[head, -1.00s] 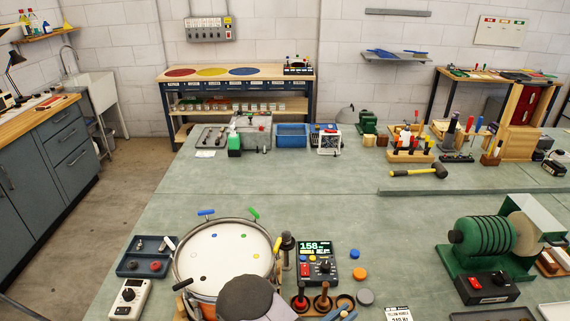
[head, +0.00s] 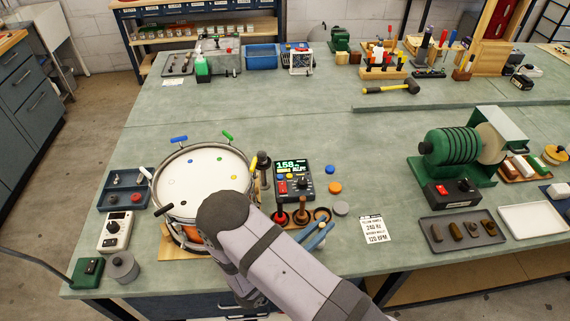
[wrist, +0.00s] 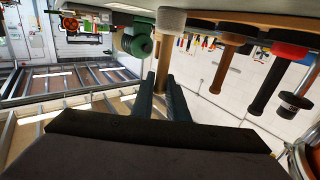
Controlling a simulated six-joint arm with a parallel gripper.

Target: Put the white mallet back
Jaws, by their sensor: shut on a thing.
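The white mallet (wrist: 172,20) shows in the wrist view, its pale head by the bench edge and its wooden handle between my fingers. My gripper (wrist: 165,88) is shut on that handle. In the head view my blue-grey gripper (head: 319,236) is just in front of the wooden mallet rack (head: 300,226). There I cannot make out the white mallet clearly.
The drum (head: 203,180) stands left of the rack, with a control box (head: 293,182) behind it. Coloured discs (head: 335,188) lie to the right, near a label card (head: 374,230). A green machine (head: 455,155) stands further right. The bench middle is clear.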

